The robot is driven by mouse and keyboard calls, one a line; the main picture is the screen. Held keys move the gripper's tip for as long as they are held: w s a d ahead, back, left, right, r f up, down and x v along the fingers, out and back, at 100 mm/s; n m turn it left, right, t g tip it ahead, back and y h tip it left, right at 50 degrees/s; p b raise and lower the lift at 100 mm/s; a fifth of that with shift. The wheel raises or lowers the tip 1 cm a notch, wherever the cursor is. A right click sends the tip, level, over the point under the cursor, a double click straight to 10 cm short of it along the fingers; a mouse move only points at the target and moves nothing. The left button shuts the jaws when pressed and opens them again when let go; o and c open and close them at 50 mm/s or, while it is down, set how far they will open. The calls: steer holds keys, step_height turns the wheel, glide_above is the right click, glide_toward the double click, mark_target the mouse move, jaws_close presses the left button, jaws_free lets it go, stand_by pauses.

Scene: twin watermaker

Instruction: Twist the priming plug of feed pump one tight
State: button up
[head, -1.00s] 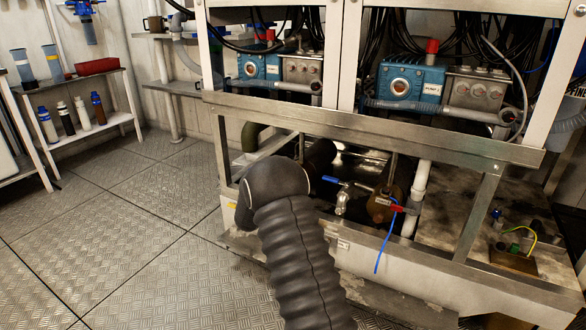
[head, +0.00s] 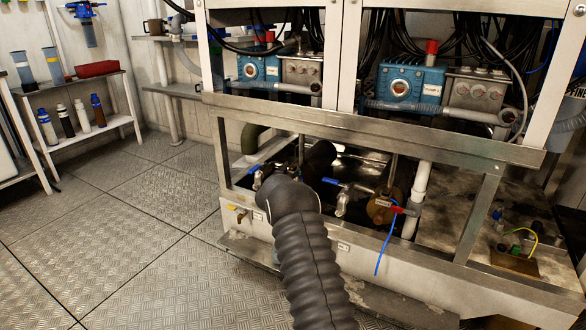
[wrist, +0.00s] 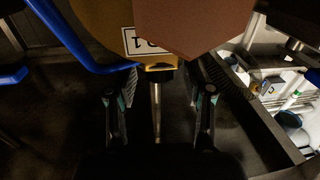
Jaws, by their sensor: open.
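In the wrist view, my gripper (wrist: 160,112) is open, with one finger on each side of a thin metal bar (wrist: 156,105). The bar runs below a small brass fitting (wrist: 160,67) under a rounded brass-brown pump body (wrist: 105,22). The bar and fitting may be the priming plug; I cannot tell surely. Neither finger clearly touches the bar. A white label (wrist: 141,42) with a "1" shows upside down on the body, partly covered by a brown shape (wrist: 195,25). In the head view my arm hides the gripper and this pump.
A blue lever (wrist: 70,45) curves close by at the left in the wrist view. In the head view, another brown pump (head: 380,207) with a red tag and blue-levered valve (head: 340,195) stand right of my arm. A steel frame beam (head: 370,132) crosses above. Floor at left (head: 110,240) is clear.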

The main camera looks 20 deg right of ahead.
steer(key=shift+w+d, duration=0.4)
steer(key=shift+d, duration=0.05)
jaws_close()
steer(key=shift+a+r+m+g+h+p, duration=0.1)
steer(key=shift+r+m+g+h+p, duration=0.1)
steer(key=shift+m+g+h+p, duration=0.4)
steer(key=shift+f+m+g+h+p, duration=0.1)
steer(key=shift+m+g+h+p, duration=0.25)
steer(key=shift+m+g+h, duration=0.6)
steer(key=shift+m+g, duration=0.35)
jaws_free()
steer(key=shift+s, duration=0.1)
steer(key=shift+y, duration=0.25)
